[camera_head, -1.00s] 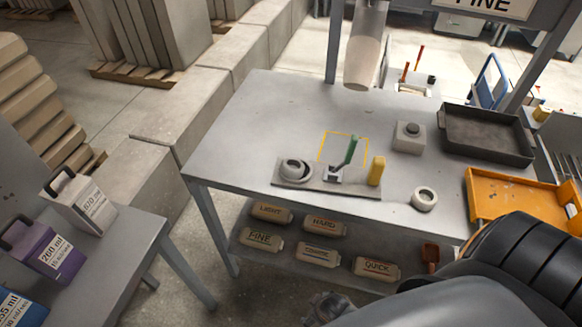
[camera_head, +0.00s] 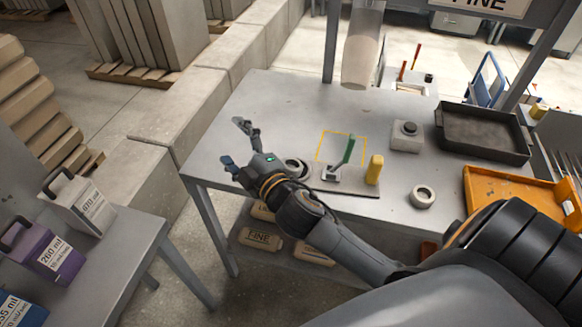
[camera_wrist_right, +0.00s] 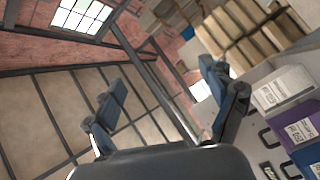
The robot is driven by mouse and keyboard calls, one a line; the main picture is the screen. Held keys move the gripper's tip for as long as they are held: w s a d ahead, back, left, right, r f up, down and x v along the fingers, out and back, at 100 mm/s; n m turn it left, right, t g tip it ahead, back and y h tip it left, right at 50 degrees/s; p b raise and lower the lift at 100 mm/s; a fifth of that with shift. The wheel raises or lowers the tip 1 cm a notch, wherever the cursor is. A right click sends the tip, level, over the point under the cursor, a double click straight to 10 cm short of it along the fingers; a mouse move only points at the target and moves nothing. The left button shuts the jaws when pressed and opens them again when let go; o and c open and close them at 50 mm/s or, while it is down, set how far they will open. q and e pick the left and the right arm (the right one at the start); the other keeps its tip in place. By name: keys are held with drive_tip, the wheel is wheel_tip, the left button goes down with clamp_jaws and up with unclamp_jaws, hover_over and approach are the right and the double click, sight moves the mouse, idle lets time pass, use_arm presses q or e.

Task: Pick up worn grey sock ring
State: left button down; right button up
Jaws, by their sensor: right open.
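A grey ring (camera_head: 295,166) sits on the left end of a flat plate (camera_head: 352,188) on the grey bench, partly hidden behind my right wrist. A paler, off-white ring (camera_head: 422,196) lies loose on the bench to the right of the plate. My right gripper (camera_head: 234,141) is open and empty, above the bench's left part, left of the grey ring, fingers pointing left. Its spread fingers also show in the right wrist view (camera_wrist_right: 162,90), with nothing between them; neither ring shows there. My left gripper is not in view.
The plate also carries a green-handled lever (camera_head: 348,150) and a yellow block (camera_head: 374,170). A grey box with a knob (camera_head: 407,137), a dark tray (camera_head: 484,150) and an orange tray (camera_head: 480,190) stand right. The bench's back left is clear.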

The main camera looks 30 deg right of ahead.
drive_tip(key=w+a+r+n+t+y, duration=0.1)
drive_tip(key=a+r+n+t+y, duration=0.1)
drive_tip(key=a+r+n+y, duration=0.75)
drive_tip(key=a+r+n+g+y, duration=0.1)
drive_tip(key=r+n+g+y, duration=0.2)
drive_tip(key=n, duration=0.6)
drive_tip(key=n+g+h, duration=1.4)
drive_tip(key=n+g, duration=0.3)
drive_tip(key=n, duration=0.6)
hover_over(290, 165)
wheel_tip(290, 165, down, 14)
wheel_tip(290, 165, down, 8)
drive_tip(key=shift+d+r+p, duration=0.1)
drive_tip(key=shift+r+p, duration=0.15)
drive_tip(key=shift+p, duration=0.9)
wheel_tip(290, 165, down, 5)
drive_tip(key=p, duration=0.2)
drive_tip(key=shift+r+p, duration=0.2)
drive_tip(key=shift+p, duration=0.15)
drive_tip(key=shift+f, duration=0.55)
drive_tip(key=c, duration=1.3)
